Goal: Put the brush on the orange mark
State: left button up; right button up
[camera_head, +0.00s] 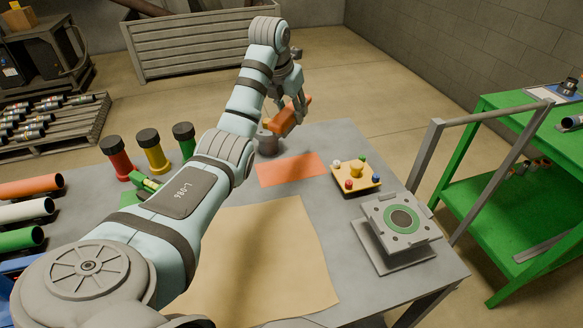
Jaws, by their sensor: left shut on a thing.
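My left gripper (291,100) is shut on an orange-brown, elongated thing, which looks like the brush (288,119). It holds the brush tilted, above the far edge of the grey table. The orange mark (291,169) is a flat orange rectangle on the table, in front of and below the brush. The mark looks bare. The fingers partly hide the brush, so its bristles cannot be made out. My right gripper is not in view.
A grey round object (268,147) stands just beyond the mark, below the brush. A yellow block with coloured knobs (356,178) and a grey fixture (400,222) are to the right. A tan sheet (262,258) lies in front. Black-capped cylinders (152,152) stand left.

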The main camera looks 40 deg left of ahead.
aim_at(281, 135)
pick_arm(q)
notch_tip(281, 135, down, 16)
jog(key=shift+s+f+b, duration=0.1)
jog(key=shift+b, duration=0.25)
jog(key=o, duration=1.3)
jog(key=shift+s+r, duration=0.1)
jog(key=shift+r, duration=0.3)
jog(key=p+v, duration=0.1)
jog(key=v, duration=1)
jog(key=shift+s+r, duration=0.15)
